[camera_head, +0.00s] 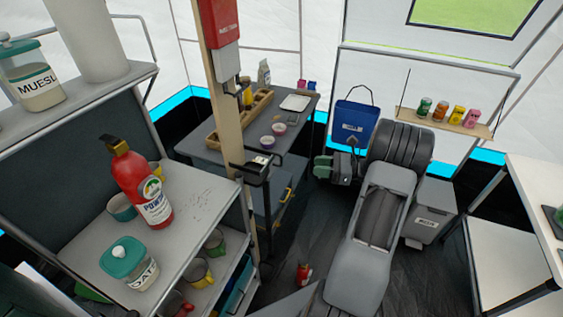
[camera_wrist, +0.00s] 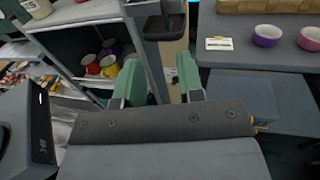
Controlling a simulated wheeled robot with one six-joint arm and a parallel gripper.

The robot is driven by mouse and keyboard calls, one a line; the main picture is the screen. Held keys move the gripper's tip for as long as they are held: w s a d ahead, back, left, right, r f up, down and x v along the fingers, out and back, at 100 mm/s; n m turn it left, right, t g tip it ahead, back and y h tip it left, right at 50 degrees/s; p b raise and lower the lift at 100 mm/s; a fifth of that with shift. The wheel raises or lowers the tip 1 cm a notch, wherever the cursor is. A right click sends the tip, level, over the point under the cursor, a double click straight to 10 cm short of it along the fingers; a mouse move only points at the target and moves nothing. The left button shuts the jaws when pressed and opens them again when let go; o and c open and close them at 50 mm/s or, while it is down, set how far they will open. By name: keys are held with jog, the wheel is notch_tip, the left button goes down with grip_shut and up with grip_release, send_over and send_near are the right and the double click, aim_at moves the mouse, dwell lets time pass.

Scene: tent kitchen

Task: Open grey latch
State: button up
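My gripper (camera_wrist: 160,82) has two green fingers standing wide apart with nothing between them, so it is open. It also shows in the head view (camera_head: 322,167), near the right end of the dark table. I cannot make out a part that is surely the grey latch in either view. A grey cabinet (camera_wrist: 242,94) lies beyond and right of the fingers in the wrist view. In the head view, a blue-grey cabinet front (camera_head: 268,206) with yellow handles (camera_head: 287,197) sits under the dark table. A black bracket (camera_wrist: 164,24) is ahead of the fingers.
A wooden post (camera_head: 227,105) stands between the shelf unit (camera_head: 165,225) and the dark table (camera_head: 292,130). Cups (camera_wrist: 267,36) stand on the tabletop. A red bottle (camera_head: 142,185) stands on the shelf. A small red object (camera_head: 304,273) is on the floor. A grey bin (camera_head: 431,211) stands right.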

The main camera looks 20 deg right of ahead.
aim_at(281, 163)
jog(key=shift+m, duration=0.3)
jog(key=p+x, duration=0.1)
jog(key=x, duration=0.5)
jog(key=p+x, duration=0.1)
jog(key=x, duration=0.6)
jog(key=shift+w+d+f, duration=0.1)
jog(key=shift+w+d, duration=0.1)
jog(key=shift+w, duration=0.15)
grip_shut()
